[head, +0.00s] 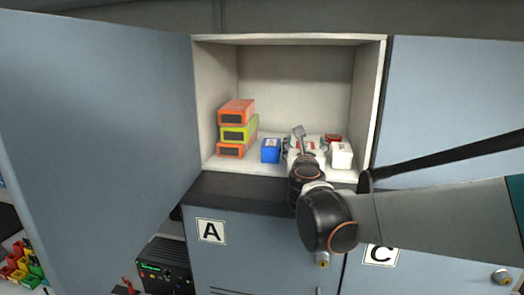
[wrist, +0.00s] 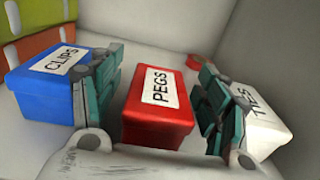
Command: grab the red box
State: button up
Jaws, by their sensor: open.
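The red box (wrist: 152,128), with a white label reading PEGS, stands in the middle of the wrist view. My gripper (wrist: 158,78) is open, with one teal finger on each side of this box. The left finger lies between the red box and the blue box (wrist: 32,98) marked CLIPS. The right finger lies between the red box and the white box (wrist: 265,128) marked TIES. I cannot tell whether either finger touches the red box. In the head view my gripper is inside the open cupboard (head: 290,80) and mostly hides the red box.
Orange and green cases (head: 237,130) are stacked at the cupboard's left wall. The blue box (head: 271,151) and white box (head: 341,156) closely flank my gripper. A small red object (wrist: 194,60) lies behind. An open door (head: 100,130) stands at the left.

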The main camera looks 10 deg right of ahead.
jog(key=shift+c, duration=0.3)
jog(key=c, duration=1.1)
jog(key=shift+c, duration=0.2)
